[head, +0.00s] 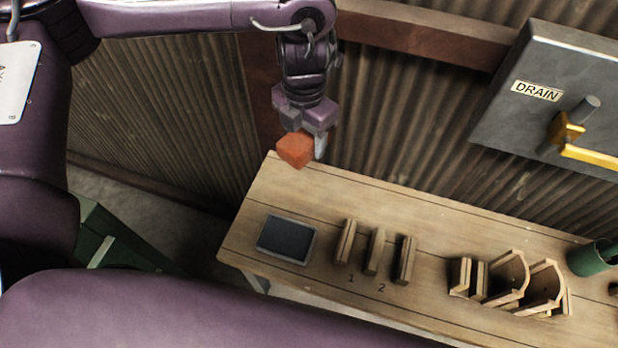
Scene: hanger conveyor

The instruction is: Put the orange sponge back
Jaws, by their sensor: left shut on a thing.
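The orange sponge (295,150) is a small orange-red block. My left gripper (306,140) is shut on it and holds it in the air near the far left corner of the wooden bench (420,215). A dark flat tray (286,240) with a pale rim lies at the left end of the bench, nearer than the sponge in the view. It looks empty. My right gripper does not show.
Wooden upright blocks (375,252) marked 1 and 2 stand right of the tray. Wooden holders (508,280) and a green cup (592,258) stand farther right. A grey DRAIN panel (540,100) with a yellow handle (568,132) hangs on the corrugated wall.

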